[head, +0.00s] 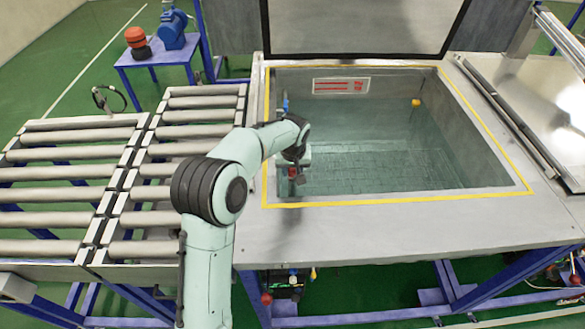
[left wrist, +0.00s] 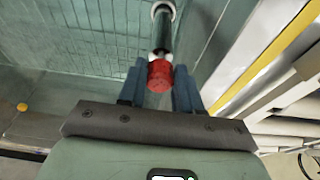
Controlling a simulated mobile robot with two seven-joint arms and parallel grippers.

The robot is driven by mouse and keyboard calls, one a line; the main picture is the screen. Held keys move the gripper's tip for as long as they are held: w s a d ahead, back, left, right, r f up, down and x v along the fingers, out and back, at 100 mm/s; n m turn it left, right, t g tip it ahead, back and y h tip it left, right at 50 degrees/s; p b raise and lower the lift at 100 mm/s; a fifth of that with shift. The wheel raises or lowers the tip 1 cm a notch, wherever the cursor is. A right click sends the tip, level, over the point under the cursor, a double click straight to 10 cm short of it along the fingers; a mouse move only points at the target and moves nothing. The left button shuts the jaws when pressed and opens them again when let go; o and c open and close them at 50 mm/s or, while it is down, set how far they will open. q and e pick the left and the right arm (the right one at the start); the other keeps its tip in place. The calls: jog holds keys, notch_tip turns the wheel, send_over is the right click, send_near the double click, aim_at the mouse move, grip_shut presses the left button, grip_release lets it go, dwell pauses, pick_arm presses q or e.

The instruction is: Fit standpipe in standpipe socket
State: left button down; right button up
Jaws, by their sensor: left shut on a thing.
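The standpipe (left wrist: 160,76) has a red top and a dark tube running away from the camera in the left wrist view. My left gripper (left wrist: 158,88) is shut on its red top, with one blue finger on each side. In the head view the gripper (head: 297,176) is over the left part of the open water tank, near its front left corner. A pale ring with a dark centre, perhaps the standpipe socket (left wrist: 163,7), shows at the tube's far end. I cannot tell whether the tube is in it or only above it. My right gripper is not in view.
The tank rim (head: 400,203) has a yellow line, and a raised lid (head: 360,25) stands behind it. A yellow float (head: 415,103) is at the tank's back right. Roller conveyors (head: 70,165) lie to the left. The tank's middle is clear.

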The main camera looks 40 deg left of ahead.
pick_arm(q)
jog(key=shift+f+b, duration=0.35)
jog(key=shift+f, duration=0.35)
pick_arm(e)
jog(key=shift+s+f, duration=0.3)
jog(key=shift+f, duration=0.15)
pick_arm(q)
jog(key=c, duration=0.7)
grip_release()
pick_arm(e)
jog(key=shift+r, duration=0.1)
pick_arm(q)
jog(key=shift+p+v, duration=1.05)
jog(key=shift+v, duration=2.45)
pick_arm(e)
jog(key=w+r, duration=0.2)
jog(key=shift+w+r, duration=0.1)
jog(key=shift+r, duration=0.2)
pick_arm(q)
jog(key=v, duration=1.3)
jog(key=shift+r+p, duration=0.2)
jog(key=shift+p, duration=0.2)
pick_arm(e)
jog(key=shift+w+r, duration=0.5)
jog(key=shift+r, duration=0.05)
